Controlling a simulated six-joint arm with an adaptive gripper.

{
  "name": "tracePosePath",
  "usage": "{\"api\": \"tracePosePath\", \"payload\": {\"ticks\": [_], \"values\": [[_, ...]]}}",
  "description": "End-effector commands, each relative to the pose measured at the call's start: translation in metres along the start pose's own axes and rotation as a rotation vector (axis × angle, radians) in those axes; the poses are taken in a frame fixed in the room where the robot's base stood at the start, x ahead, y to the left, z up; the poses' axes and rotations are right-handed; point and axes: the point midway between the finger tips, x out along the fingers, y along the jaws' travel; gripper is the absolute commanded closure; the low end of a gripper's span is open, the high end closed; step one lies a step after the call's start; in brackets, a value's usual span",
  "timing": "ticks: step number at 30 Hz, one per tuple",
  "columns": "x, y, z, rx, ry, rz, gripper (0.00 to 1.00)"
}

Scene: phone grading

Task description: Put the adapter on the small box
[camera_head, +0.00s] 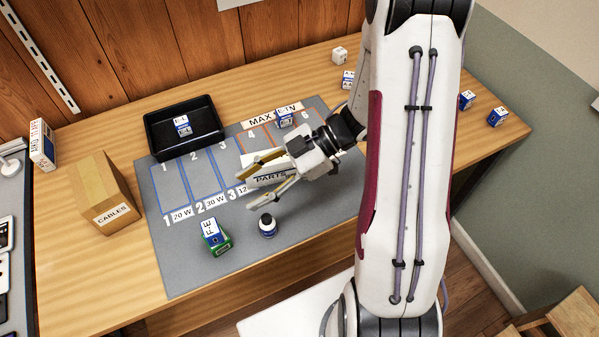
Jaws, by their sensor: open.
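My gripper (252,180) is open over the middle of the grey mat, its fingers pointing left. A white and blue block, which looks like an adapter (210,229), sits on a small green box (221,245) at the mat's front left. Similar blocks lie in the black tray (153,133) and on the mat behind my gripper (285,118). I cannot tell by sight which is the task's adapter.
A dark bottle with a white cap (267,227) stands right of the green box. A CABLES carton (103,195) stands left of the mat (180,265). More small blocks (466,99) lie at the right and back. The mat's front right is clear.

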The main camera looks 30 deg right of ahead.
Motion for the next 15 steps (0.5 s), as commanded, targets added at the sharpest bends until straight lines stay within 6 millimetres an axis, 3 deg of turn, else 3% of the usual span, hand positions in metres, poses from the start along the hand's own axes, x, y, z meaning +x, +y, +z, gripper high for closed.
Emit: {"api": "tracePosePath", "payload": {"ticks": [8,15], "values": [[-0.021,0.071,-0.004,-0.051,-0.222,0.258,0.53],[-0.062,0.124,-0.018,-0.051,-0.4,0.507,0.53]]}}
